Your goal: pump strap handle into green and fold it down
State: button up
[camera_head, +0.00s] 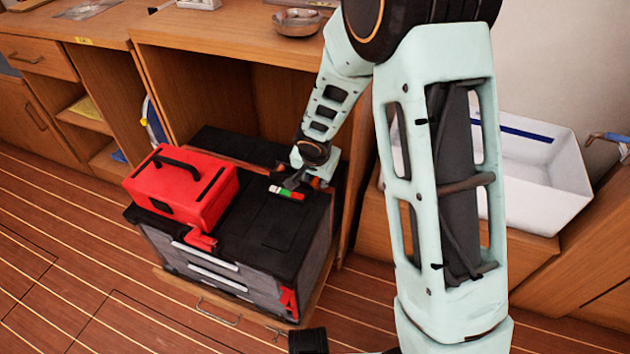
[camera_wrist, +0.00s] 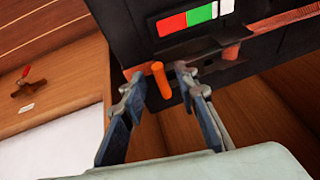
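The short orange strap handle (camera_wrist: 160,80) stands out from the side of a dark case in the wrist view. My gripper (camera_wrist: 157,77) is open, with one fingertip on each side of the handle; I cannot tell whether either finger touches it. The red, green and white gauge strip (camera_wrist: 200,15) lies on the dark surface above the handle; it also shows in the head view (camera_head: 287,192). No pointer on the strip can be made out. An orange strap (camera_wrist: 270,25) runs off to the right. In the head view my arm largely hides the handle.
A red toolbox (camera_head: 185,190) sits on the black case (camera_head: 275,230), left of my gripper. A wooden cabinet (camera_head: 225,95) rises behind. A white bin (camera_head: 550,185) stands at the right. Wooden floor (camera_head: 60,270) is clear at the front left.

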jog(key=shift+f, duration=0.15)
jog(key=shift+c, duration=0.3)
grip_shut()
